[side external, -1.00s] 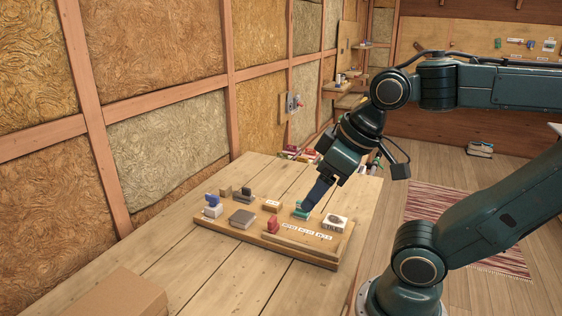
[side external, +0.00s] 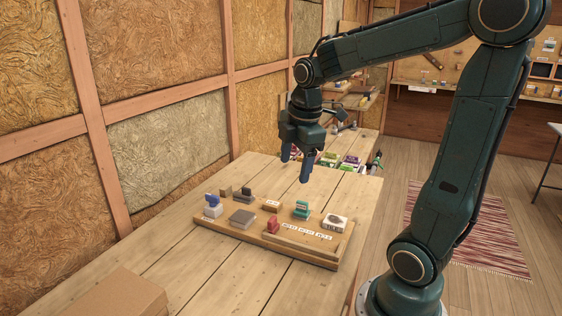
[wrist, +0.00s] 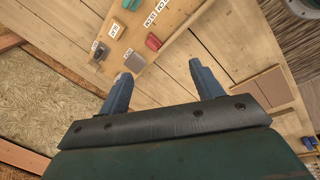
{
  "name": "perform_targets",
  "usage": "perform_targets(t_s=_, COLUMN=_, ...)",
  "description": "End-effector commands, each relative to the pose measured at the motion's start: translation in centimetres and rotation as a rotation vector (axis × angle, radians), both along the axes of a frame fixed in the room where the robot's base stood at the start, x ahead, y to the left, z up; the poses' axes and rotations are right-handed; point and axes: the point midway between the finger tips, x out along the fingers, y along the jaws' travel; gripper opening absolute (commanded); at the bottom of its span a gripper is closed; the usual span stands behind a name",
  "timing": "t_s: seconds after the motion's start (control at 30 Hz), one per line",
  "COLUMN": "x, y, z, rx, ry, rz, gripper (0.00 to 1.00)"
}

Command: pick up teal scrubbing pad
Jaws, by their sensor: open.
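The teal scrubbing pad (side external: 302,209) sits on the wooden board (side external: 222,229), near its right end, in the side external view. A small teal thing at the top edge of the wrist view (wrist: 131,4) may be the same pad; it is partly cut off. My gripper (side external: 296,169) is open and empty, pointing down, in the air above and slightly beyond the board. In the wrist view its two blue fingers (wrist: 162,72) are spread wide with bare wood planks between them.
A white box with a dark round mark (side external: 335,223) stands right of the pad. A red item (side external: 272,224), a brown block (side external: 272,206) and a grey-brown block (side external: 242,217) share the board. A cardboard box (side external: 121,296) lies at the front left.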

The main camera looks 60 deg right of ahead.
Motion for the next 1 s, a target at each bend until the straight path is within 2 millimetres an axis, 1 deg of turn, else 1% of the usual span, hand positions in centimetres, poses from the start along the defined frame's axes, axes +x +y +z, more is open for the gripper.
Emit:
perform_targets(t_s=0.03, x=0.4, y=-1.0, z=-0.5, rx=-0.003, ry=0.022, rz=0.04, gripper=0.65)
perform_targets(t_s=0.2, x=1.4, y=-4.0, z=-2.0, rx=-0.011, ry=0.086, rz=0.211, gripper=0.65)
perform_targets(t_s=0.4, x=2.0, y=-7.7, z=-4.1, rx=-0.002, ry=0.149, rz=0.409, gripper=0.65)
perform_targets(t_s=0.5, x=2.2, y=-9.2, z=-5.1, rx=0.006, ry=0.17, rz=0.492, gripper=0.65)
perform_targets(t_s=0.6, x=2.2, y=-10.2, z=-5.8, rx=0.012, ry=0.183, rz=0.555, gripper=0.65)
perform_targets(t_s=0.7, x=2.2, y=-10.9, z=-6.2, rx=0.017, ry=0.19, rz=0.593, gripper=0.65)
perform_targets(t_s=1.0, x=2.2, y=-11.1, z=-6.5, rx=0.018, ry=0.193, rz=0.612, gripper=0.65)
